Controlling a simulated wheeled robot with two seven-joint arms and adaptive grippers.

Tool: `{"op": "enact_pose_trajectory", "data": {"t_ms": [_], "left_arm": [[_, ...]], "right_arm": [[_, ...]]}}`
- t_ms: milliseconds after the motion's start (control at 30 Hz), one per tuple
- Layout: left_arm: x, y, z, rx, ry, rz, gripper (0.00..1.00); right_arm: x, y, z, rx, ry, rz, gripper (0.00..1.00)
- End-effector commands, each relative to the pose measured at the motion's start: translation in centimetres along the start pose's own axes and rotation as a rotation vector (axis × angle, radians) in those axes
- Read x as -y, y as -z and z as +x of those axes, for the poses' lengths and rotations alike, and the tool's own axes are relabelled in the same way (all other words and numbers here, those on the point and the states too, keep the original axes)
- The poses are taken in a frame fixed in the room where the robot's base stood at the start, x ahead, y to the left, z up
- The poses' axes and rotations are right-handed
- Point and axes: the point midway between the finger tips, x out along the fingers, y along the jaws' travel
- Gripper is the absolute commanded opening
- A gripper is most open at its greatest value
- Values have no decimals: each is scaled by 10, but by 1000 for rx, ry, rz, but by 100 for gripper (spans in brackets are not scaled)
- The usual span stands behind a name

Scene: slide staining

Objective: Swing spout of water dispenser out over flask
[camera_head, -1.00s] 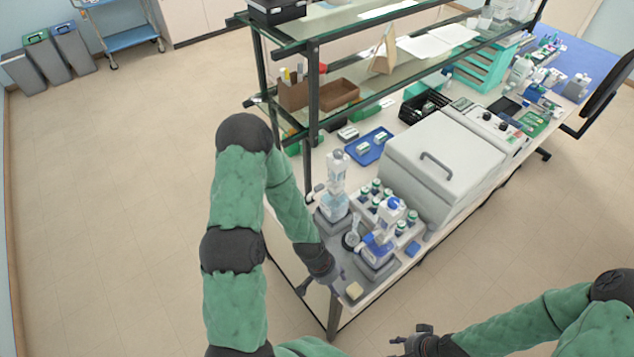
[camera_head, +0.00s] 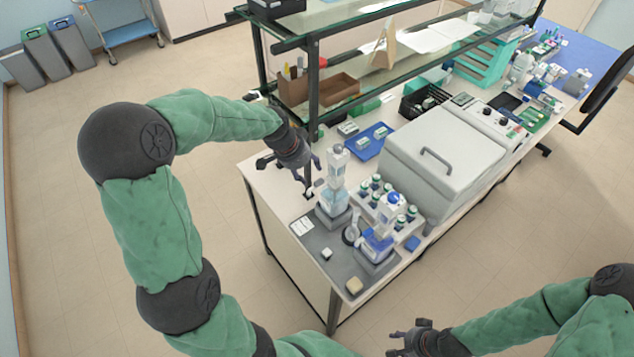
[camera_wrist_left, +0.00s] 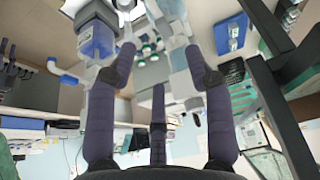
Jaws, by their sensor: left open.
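Two bottle-top dispensers stand on the grey mat at the bench's near corner. One has a pale, clear bottle (camera_head: 334,200) and a tall white top; the other has a blue-filled bottle (camera_head: 376,246). A small glass flask (camera_head: 352,230) stands between them, partly hidden. My left gripper (camera_head: 308,184) is open and empty, just left of the pale dispenser, fingers pointing down toward it. In the left wrist view its fingers (camera_wrist_left: 158,62) are spread, with the pale dispenser (camera_wrist_left: 184,62) near the right finger; contact is unclear. My right gripper (camera_head: 398,340) is open and empty, low in front of the bench.
A rack of capped bottles (camera_head: 392,187) stands right of the dispensers, beside a large grey lidded box (camera_head: 440,165). A glass shelf with dark posts (camera_head: 314,90) rises behind the left gripper. A blue tray (camera_head: 366,150) lies behind.

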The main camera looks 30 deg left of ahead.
Motion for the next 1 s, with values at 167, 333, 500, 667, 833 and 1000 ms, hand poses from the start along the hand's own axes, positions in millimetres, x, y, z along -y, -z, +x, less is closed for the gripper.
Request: {"op": "enact_pose_trajectory", "data": {"t_ms": [167, 333, 500, 667, 833, 1000], "left_arm": [[-1, -1, 28, 5, -4, -1, 52], [-2, -1, 60, 5, -5, -1, 52], [-1, -1, 84, 3, -3, -3, 52], [-1, -1, 96, 2, -2, -3, 52], [-1, -1, 101, 1, -1, -2, 52], [-1, -1, 101, 1, -1, -2, 52]], "right_arm": [[2, 0, -4, 0, 0, 0, 40], [3, 0, -8, 0, 0, 0, 40], [4, 0, -11, 0, 0, 0, 40], [4, 0, -12, 0, 0, 0, 40], [5, 0, -13, 0, 0, 0, 40], [4, 0, -13, 0, 0, 0, 40]]}}
